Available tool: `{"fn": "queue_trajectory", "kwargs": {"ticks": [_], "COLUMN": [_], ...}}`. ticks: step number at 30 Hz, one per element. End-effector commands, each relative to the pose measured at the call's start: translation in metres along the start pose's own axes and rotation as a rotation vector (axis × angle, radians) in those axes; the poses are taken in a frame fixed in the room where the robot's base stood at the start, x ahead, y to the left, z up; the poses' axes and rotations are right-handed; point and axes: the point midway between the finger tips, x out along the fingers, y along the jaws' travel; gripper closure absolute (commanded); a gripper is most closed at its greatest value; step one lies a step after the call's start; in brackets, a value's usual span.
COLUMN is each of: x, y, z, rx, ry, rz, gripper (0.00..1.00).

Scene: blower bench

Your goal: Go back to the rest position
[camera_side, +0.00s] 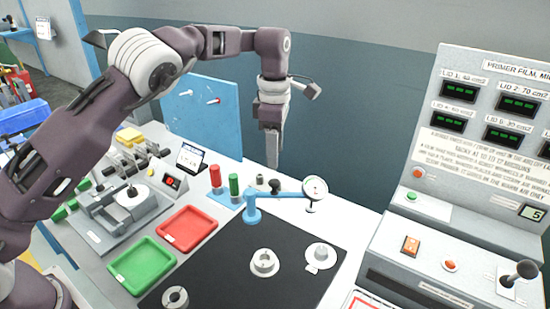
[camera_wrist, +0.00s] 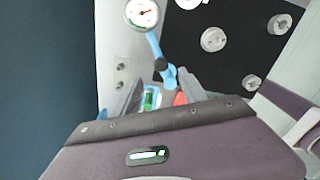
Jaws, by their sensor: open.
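My gripper (camera_side: 272,160) hangs over the back part of the bench in the side view, fingers pointing down, well above the surface. It holds nothing that I can see. In the wrist view the gripper (camera_wrist: 160,92) shows its two grey fingers apart, with the green and red plugs seen below between them. The blue stand with the dial gauge (camera_side: 315,190) stands below and to the right of my gripper, apart from it. The dial also shows in the wrist view (camera_wrist: 142,13).
Metal flanged parts (camera_side: 264,263) lie on the black mat (camera_side: 225,265). A red tray (camera_side: 188,230) and a green tray (camera_side: 142,265) sit to its left. The red plug (camera_side: 215,176) and green plug (camera_side: 234,185) stand upright. A control panel (camera_side: 430,235) rises at right.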

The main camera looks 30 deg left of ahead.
Motion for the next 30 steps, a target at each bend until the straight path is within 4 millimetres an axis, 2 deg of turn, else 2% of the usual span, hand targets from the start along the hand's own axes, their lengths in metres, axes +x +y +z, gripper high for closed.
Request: {"fn": "queue_trajectory", "kwargs": {"ticks": [5,8,10,12,14,15,17,18,21,24,27,30], "x": [-0.002,-0.028,-0.064,-0.102,-0.129,-0.143,-0.158,-0.164,-0.16,-0.14,-0.119,-0.108], "y": [0.0,-0.005,-0.018,-0.044,-0.073,-0.096,-0.134,-0.161,-0.227,-0.277,-0.304,-0.316], "z": [-0.001,-0.014,-0.034,-0.059,-0.08,-0.094,-0.115,-0.128,-0.159,-0.182,-0.198,-0.205], "rx": [0.005,0.071,0.189,0.364,0.54,0.667,0.87,1.013,1.365,1.655,1.846,1.937], "ry": [-0.003,-0.037,-0.084,-0.13,-0.155,-0.161,-0.15,-0.129,-0.025,0.119,0.242,0.307], "rz": [0.001,0.017,0.044,0.089,0.14,0.18,0.247,0.294,0.4,0.466,0.488,0.491], "gripper": [0.5,0.5,0.5,0.5,0.5,0.5,0.5,0.5,0.5,0.5,0.5,0.5]}}
